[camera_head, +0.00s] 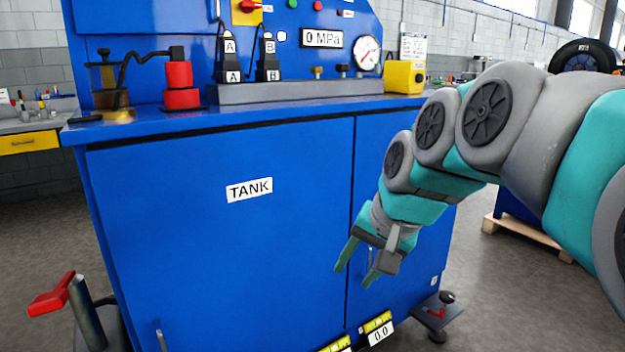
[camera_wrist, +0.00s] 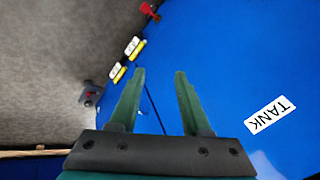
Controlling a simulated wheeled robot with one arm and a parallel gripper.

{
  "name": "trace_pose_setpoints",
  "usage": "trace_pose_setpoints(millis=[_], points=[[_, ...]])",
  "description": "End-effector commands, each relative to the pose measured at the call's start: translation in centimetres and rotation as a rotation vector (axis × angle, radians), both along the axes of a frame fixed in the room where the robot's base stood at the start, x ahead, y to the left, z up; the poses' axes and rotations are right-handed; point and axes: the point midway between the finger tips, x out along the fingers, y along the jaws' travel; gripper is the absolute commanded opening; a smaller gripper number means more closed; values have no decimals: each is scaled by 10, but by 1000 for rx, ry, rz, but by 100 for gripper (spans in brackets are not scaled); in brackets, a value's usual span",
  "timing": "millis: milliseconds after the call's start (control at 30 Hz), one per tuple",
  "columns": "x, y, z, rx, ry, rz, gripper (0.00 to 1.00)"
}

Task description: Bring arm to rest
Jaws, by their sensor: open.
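My arm reaches in from the right in the head view and angles down to my gripper (camera_head: 357,276). The gripper is in front of the blue cabinet (camera_head: 230,260), near the seam between its doors. Its two teal fingers are apart with nothing between them. In the wrist view the gripper (camera_wrist: 155,80) also shows open and empty, with blue cabinet surface and grey floor beyond the fingers. Whether the fingers touch the cabinet I cannot tell.
The bench top carries a red cylinder (camera_head: 180,85), a yellow block (camera_head: 404,77), levers and a gauge (camera_head: 367,53). A red-handled pedal (camera_head: 52,295) stands low at left. Open floor (camera_head: 510,310) lies at right.

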Motion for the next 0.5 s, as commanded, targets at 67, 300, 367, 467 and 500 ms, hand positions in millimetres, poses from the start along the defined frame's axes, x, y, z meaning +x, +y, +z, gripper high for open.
trace_pose_setpoints(millis=[67,300,367,467,500], points=[[-35,-11,-36,-66,67,52,48],[-145,-47,-133,-231,281,229,48],[-172,-56,-151,-260,330,270,48],[-209,-67,-175,-293,400,330,48],[-220,-71,-181,-302,419,350,48]])
